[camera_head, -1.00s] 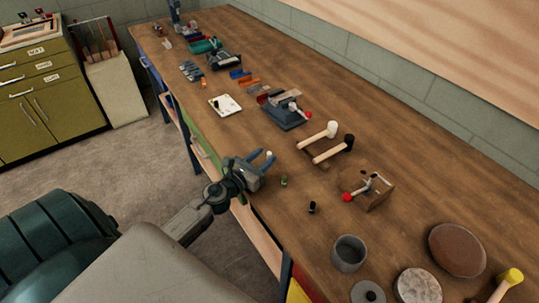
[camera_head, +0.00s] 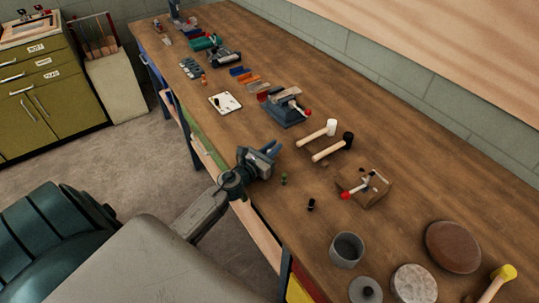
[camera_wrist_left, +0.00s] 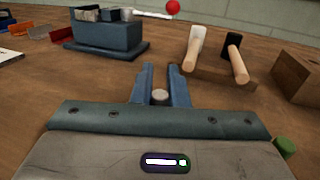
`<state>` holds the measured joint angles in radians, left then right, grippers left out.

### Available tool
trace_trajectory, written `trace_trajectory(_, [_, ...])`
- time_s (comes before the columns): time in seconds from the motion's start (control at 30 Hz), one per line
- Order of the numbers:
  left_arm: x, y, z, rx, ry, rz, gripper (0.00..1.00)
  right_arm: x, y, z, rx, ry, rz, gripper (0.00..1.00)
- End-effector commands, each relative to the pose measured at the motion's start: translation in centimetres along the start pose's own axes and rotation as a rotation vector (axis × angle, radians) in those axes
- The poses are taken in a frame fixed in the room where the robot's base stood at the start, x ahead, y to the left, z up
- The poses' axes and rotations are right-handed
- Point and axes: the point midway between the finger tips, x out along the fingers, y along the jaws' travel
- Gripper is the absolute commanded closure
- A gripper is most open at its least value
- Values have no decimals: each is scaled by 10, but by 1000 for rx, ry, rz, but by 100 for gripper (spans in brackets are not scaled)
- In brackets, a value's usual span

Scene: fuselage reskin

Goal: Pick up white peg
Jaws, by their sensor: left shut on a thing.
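My left gripper (camera_head: 271,150) is over the near edge of the wooden workbench, its fingers close together. In the left wrist view my left gripper (camera_wrist_left: 160,85) is shut on the white peg (camera_wrist_left: 160,96). Only the peg's pale round top shows, between the two blue fingers. The peg cannot be made out in the head view. A green peg (camera_head: 284,179) stands just to the right of the gripper and also shows in the left wrist view (camera_wrist_left: 284,147). A black peg (camera_head: 311,204) stands further right. My right gripper is not in view.
Two mallets, white-headed (camera_head: 330,127) and black-headed (camera_head: 347,139), lie beyond the gripper. A blue vise (camera_head: 288,112) is behind them to the left. A wooden block with a red-knobbed clamp (camera_head: 365,190) and a grey cup (camera_head: 346,248) stand to the right.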

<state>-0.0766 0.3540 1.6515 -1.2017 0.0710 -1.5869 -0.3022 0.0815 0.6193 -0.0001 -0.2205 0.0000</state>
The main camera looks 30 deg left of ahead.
Motion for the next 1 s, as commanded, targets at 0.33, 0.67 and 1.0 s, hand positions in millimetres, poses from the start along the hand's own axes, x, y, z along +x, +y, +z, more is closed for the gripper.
trace_trajectory(0.33, [0, 0, 9, 1, 0, 0, 100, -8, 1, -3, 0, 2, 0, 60])
trace_trajectory(0.67, [-6, 1, 36, 3, 3, 0, 100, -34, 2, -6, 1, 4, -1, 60])
trace_trajectory(1.0, [-89, 10, 34, 8, 4, -6, 100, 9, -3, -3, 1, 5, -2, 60])
